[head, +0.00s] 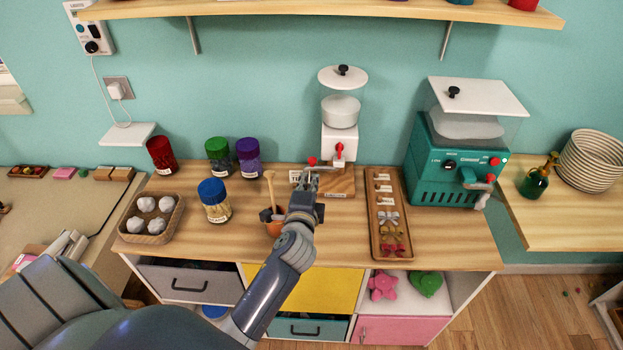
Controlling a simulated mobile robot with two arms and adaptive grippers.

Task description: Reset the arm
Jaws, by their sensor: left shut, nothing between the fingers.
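My left arm reaches up from the bottom of the head view, over the front of the wooden counter (340,256). My left gripper (310,176) is shut and empty. In the picture it overlaps the wooden base of the white dispenser (340,142); I cannot tell whether it touches it. An orange-brown cup with a wooden utensil (270,190) stands just left of the gripper, partly hidden by it. My right gripper is not in view.
Left on the counter are a tray of white balls (177,222), a blue-lidded jar (213,200) and other jars. A wooden tray (372,235) and a teal machine (440,185) stand right. A shelf (330,11) hangs above.

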